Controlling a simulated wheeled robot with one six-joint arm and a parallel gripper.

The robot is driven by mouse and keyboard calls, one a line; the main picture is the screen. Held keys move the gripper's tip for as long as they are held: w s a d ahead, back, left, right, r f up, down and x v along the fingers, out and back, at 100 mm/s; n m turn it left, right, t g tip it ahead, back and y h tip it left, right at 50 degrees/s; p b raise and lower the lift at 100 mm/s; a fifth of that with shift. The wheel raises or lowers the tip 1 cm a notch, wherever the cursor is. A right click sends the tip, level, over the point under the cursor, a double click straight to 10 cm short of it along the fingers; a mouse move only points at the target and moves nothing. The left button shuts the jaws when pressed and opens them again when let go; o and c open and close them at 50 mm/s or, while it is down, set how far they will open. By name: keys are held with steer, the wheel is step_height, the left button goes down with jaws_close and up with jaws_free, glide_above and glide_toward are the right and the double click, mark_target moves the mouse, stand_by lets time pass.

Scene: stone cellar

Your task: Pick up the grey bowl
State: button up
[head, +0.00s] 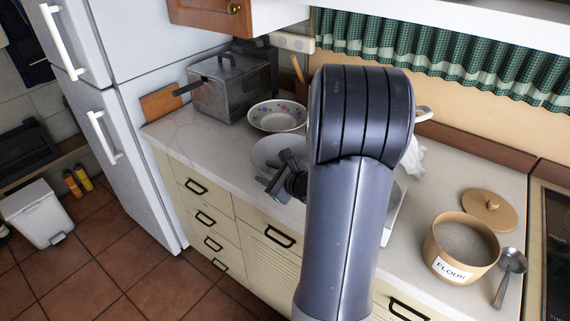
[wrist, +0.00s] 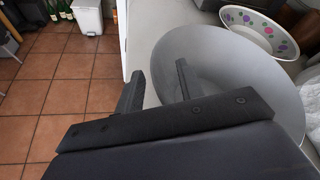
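The grey bowl (head: 268,150) stands on the pale worktop near its front edge, partly hidden by my gripper and arm in the head view. In the wrist view the grey bowl (wrist: 235,65) is large, wide and looks empty. My gripper (head: 274,172) is at the bowl's front side. In the wrist view my gripper (wrist: 160,68) is open with nothing between its fingers that I can see held. One finger lies over the bowl's inside and the other outside its left rim. I cannot tell whether either finger touches the bowl.
A white bowl with coloured spots (head: 277,117) stands close behind the grey bowl. A metal pot (head: 232,88) is at the back left. A flour canister (head: 462,245), its lid (head: 489,208) and a spoon (head: 510,270) are at the right. A white fridge (head: 125,110) borders the left.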

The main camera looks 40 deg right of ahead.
steer(key=shift+c, duration=0.5)
jaws_close()
